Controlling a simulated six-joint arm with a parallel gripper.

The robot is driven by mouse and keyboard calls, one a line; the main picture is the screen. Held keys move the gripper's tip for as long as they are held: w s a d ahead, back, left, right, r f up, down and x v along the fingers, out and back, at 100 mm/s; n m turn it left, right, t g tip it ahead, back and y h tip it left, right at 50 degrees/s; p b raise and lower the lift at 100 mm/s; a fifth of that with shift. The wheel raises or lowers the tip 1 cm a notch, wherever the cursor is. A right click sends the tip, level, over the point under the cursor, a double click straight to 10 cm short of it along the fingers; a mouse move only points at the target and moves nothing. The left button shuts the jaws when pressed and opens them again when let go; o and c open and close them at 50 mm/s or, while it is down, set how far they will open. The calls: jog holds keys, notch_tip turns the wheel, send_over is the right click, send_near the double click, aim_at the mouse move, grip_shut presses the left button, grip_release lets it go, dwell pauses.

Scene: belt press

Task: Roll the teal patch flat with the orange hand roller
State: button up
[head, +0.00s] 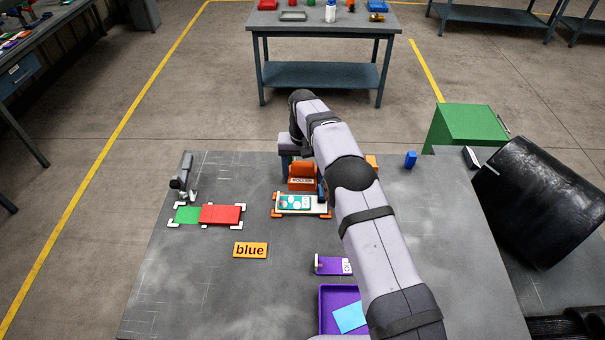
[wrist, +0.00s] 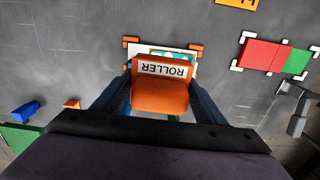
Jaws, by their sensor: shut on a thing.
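The orange hand roller (head: 302,178), labelled ROLLER, is between the fingers of my gripper (head: 304,182), which is shut on it. In the wrist view the roller (wrist: 160,95) fills the space between the two dark blue fingers of my gripper (wrist: 160,92). The teal patch (head: 296,202), with white marks, lies on a white plate (head: 324,210) held by orange corner brackets. The roller is at the plate's far side and in the wrist view covers much of the patch (wrist: 157,51). Whether roller and patch touch is hidden.
A red block (head: 221,214) and green piece (head: 186,214) lie between white corners at left, beside a grey clamp-like device (head: 184,178). A black drum (head: 545,200) stands right.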

jog(key=shift+f, duration=0.1)
jog(key=shift+f+b, duration=1.6)
jog(key=shift+f, duration=0.75)
jog(key=shift+f+b, duration=1.65)
jog(key=shift+f, duration=0.7)
jog(key=shift+s+a, duration=0.1)
jog(key=shift+a, duration=0.05)
jog(key=shift+a+f, duration=0.1)
jog(key=shift+a, duration=0.5)
jog(key=shift+a+b, duration=0.25)
jog(key=shift+b, duration=0.25)
